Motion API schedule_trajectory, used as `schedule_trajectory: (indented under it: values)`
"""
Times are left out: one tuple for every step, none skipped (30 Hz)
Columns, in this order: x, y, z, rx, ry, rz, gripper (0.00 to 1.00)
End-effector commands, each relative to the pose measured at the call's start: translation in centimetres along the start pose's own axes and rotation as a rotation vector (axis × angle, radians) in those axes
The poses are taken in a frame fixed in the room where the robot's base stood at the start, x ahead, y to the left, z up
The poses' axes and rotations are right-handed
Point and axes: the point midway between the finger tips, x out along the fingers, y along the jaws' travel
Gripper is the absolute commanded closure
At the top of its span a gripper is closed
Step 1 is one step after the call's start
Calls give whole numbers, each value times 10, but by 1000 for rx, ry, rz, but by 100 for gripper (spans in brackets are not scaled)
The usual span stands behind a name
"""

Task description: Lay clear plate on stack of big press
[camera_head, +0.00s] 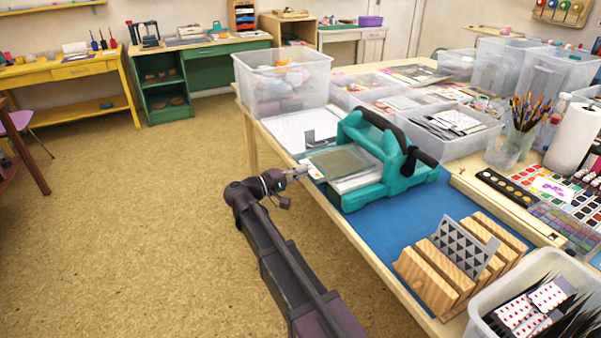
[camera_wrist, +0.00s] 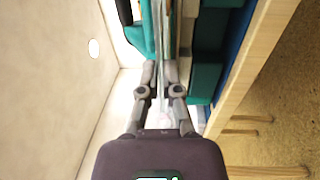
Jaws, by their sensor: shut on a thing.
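The big teal press (camera_head: 411,167) stands on the blue mat, its black crank handle on the right side. The clear plate (camera_head: 343,160) extends over the press bed, above a pale stack (camera_head: 357,182). My gripper (camera_head: 307,172) is at the plate's left front edge, outside the press. In the wrist view my gripper (camera_wrist: 161,68) is shut on the plate, which shows edge-on (camera_wrist: 159,40) between the fingers. The plate looks roughly level. I cannot tell whether it touches the stack.
A wooden rack (camera_head: 428,276) with a patterned grey sheet stands on the blue mat (camera_head: 392,226) in front. Clear bins (camera_head: 283,84) crowd the table behind the press. A bin of cards (camera_head: 532,305) sits at bottom right. The floor left of the table is free.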

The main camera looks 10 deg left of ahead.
Motion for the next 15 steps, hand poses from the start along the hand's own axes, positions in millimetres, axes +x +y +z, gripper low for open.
schedule_trajectory:
  values:
    - [0,-1,0,0,0,1,100]
    - [0,-1,0,0,0,1,100]
    - [0,-2,0,0,0,1,100]
    - [0,-2,0,0,0,1,100]
    - [0,-2,0,0,0,1,100]
    - [0,-3,0,0,0,1,100]
    - [0,-3,0,0,0,1,100]
    - [0,-3,0,0,0,1,100]
    - [0,-4,0,0,0,1,100]
    - [0,-4,0,0,0,1,100]
    - [0,-4,0,0,0,1,100]
    - [0,-4,0,0,0,1,100]
    - [0,-4,0,0,0,1,100]
    - [0,-4,0,0,0,1,100]
    - [0,-4,0,0,0,1,100]
